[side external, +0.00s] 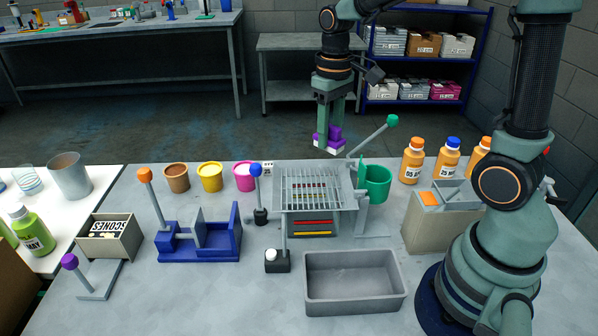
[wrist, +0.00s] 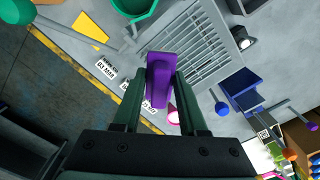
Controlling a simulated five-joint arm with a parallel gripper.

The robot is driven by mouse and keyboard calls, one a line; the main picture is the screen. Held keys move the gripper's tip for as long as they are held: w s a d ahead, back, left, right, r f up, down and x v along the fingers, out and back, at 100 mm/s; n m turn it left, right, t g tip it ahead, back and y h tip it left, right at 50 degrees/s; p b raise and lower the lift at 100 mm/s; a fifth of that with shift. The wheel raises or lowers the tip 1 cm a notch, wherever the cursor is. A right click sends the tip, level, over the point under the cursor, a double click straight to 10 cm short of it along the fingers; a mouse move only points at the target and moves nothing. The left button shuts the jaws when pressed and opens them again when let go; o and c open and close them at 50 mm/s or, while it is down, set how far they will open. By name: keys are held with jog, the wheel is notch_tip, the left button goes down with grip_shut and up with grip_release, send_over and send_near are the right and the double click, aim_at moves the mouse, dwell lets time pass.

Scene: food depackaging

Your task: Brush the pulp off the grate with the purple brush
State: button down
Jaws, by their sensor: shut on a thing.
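The purple brush (side external: 329,138) is held in my gripper (side external: 329,128), which is shut on it. White shows along the brush's lower side. The brush is in the air behind the metal grate (side external: 312,184). In the wrist view, the purple brush (wrist: 160,80) sits between the two fingers of my gripper (wrist: 160,82), with the grate (wrist: 200,45) past it at the upper right. The grate rests on a grey frame with red and yellow strips on its front. Pulp on the grate is too small to tell for certain.
A green cup (side external: 374,182) and a green-knobbed lever (side external: 372,136) stand right of the grate. An empty grey bin (side external: 355,282) is in front. A blue-knobbed lever (side external: 258,190) stands left, near a blue fixture (side external: 205,238). Orange bottles (side external: 412,160) stand at the right.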

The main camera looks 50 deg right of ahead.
aim_at(326, 176)
jog(key=shift+f, duration=3.55)
jog(key=shift+w+a+f, duration=0.15)
jog(key=shift+a+f, duration=0.05)
jog(key=shift+f, duration=0.05)
jog(key=shift+w+a+f, duration=0.1)
jog(key=shift+w+a, duration=0.45)
jog(key=shift+s+d, duration=0.6)
jog(key=shift+d, duration=0.05)
jog(key=shift+s+d+r, duration=0.1)
jog(key=shift+r, duration=4.05)
